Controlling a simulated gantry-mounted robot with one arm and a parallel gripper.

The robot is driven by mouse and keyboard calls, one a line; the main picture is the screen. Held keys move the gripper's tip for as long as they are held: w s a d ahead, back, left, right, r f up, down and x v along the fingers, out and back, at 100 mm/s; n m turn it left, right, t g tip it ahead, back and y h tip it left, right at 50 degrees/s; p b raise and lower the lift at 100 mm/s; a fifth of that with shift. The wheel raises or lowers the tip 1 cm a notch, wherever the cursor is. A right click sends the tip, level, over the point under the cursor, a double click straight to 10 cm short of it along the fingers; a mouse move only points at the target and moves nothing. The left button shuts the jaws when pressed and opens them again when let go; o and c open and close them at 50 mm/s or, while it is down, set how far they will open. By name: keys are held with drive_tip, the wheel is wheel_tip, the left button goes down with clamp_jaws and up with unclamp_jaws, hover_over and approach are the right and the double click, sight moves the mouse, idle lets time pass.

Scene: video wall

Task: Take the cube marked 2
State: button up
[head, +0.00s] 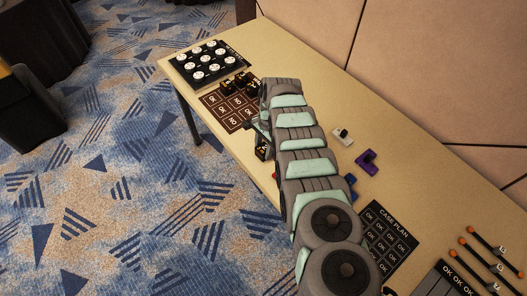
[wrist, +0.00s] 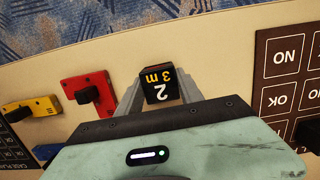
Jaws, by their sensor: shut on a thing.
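A black cube marked 2 with yellow "3 m" lettering (wrist: 160,86) sits between the two grey fingers of my gripper (wrist: 160,92) in the wrist view. The fingers are shut on its sides. In the head view a small black cube (head: 261,153) shows beside my arm, near the table's front edge; my gripper there is mostly hidden behind my arm. I cannot tell whether the cube is clear of the table top.
A tray of white discs (head: 188,66) lies beyond. In the wrist view, a red piece (wrist: 88,88) and a yellow piece (wrist: 42,106) lie left of my gripper.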

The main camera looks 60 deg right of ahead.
drive_tip(key=c, duration=0.7)
drive_tip(key=shift+o, duration=0.2)
drive_tip(key=shift+r, duration=0.1)
